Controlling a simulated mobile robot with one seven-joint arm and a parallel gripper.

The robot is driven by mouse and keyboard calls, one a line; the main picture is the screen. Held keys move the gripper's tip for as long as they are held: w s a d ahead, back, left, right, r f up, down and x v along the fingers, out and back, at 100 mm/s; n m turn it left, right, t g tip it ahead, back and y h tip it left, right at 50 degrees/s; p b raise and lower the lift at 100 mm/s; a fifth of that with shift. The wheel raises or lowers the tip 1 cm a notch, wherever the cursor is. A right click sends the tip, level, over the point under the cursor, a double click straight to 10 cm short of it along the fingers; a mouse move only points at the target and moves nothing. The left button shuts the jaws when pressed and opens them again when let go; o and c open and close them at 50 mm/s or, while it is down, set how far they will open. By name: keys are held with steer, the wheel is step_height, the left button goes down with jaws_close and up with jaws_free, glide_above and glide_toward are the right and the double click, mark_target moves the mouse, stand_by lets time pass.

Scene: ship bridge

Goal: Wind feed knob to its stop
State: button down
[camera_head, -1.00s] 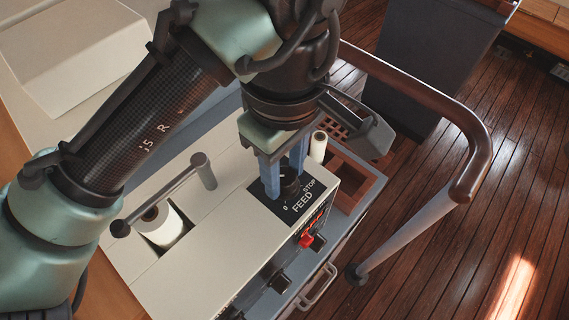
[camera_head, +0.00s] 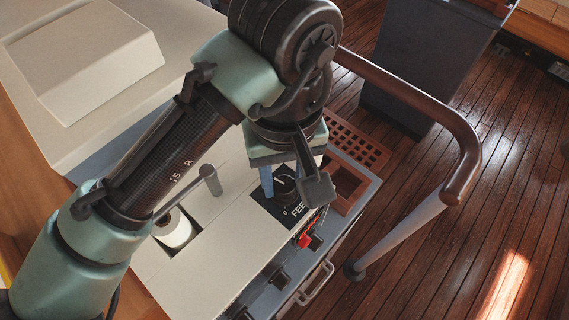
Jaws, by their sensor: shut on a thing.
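The feed knob (camera_head: 285,187) is a dark round knob with a light pointer line. It stands on a black plate (camera_head: 268,209) on top of the pale machine, with "0" and part of "FEE" showing; the STOP mark is hidden behind my gripper. My gripper (camera_head: 283,184) points down over the plate, its blue fingers on either side of the knob and shut on it. The right finger is mostly hidden by a dark part of my wrist.
The pale machine top (camera_head: 205,262) carries a paper roll (camera_head: 173,230) in a slot and a grey handle bar (camera_head: 208,174). A red switch (camera_head: 305,240) and dark knobs line its front. A brown handrail (camera_head: 440,120) curves on the right. Wooden floor lies beyond.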

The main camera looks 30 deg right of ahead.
steer(key=m+p, duration=0.1)
steer(key=m, duration=0.4)
steer(key=shift+r+m+p, duration=0.1)
steer(key=shift+m+p, duration=0.2)
steer(key=shift+p, duration=0.05)
steer(key=m, duration=0.6)
steer(key=shift+p, duration=0.3)
steer(key=m, duration=0.5)
steer(key=shift+m, duration=0.4)
steer(key=m+b, duration=0.1)
steer(key=m, duration=0.5)
steer(key=m+b, duration=0.1)
steer(key=m, duration=0.5)
steer(key=shift+m+b, duration=0.3)
steer(key=shift+b, duration=0.1)
steer(key=m+b, duration=0.1)
steer(key=m, duration=0.4)
steer(key=shift+m, duration=0.3)
steer(key=m+b, duration=0.1)
steer(key=m, duration=0.4)
steer(key=m+b, duration=0.1)
steer(key=m, duration=0.5)
